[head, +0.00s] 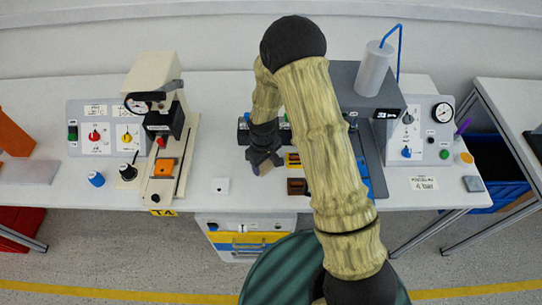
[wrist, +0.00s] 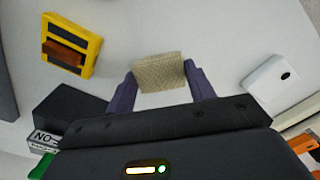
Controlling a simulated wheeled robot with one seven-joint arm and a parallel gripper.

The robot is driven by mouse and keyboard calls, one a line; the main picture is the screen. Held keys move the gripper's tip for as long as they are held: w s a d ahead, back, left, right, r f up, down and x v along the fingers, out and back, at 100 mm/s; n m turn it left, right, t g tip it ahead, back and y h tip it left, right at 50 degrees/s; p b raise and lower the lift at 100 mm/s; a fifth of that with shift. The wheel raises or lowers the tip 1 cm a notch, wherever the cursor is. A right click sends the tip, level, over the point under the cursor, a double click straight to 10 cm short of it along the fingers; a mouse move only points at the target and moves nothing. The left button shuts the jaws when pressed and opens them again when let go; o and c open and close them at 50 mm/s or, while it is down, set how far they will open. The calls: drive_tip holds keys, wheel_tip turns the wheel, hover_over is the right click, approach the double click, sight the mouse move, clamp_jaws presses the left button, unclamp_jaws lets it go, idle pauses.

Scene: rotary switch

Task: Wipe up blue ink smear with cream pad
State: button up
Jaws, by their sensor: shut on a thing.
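My gripper (wrist: 160,88) is shut on the cream pad (wrist: 159,72), a woven beige block held between its two dark purple fingers in the wrist view. In the head view my gripper (head: 262,163) hangs over the middle of the white table, and I cannot make out the pad there. White tabletop shows beyond the pad; I cannot tell whether the pad touches it. I cannot make out a blue ink smear in either view. My arm hides part of the table right of the gripper.
A yellow-and-black holder with a brown block (wrist: 66,52) lies left of the pad. A white piece with a black dot (wrist: 282,82) lies right. A cream press (head: 158,130) stands left on the table (head: 225,100); a grey machine with a cylinder (head: 374,80) stands right. A blue knob (head: 96,179) sits near the front left.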

drive_tip(key=shift+d, duration=0.85)
drive_tip(key=shift+d+r+p, duration=0.25)
drive_tip(key=shift+p, duration=0.05)
drive_tip(key=shift+r+p, duration=2.55)
drive_tip(key=shift+r, duration=1.35)
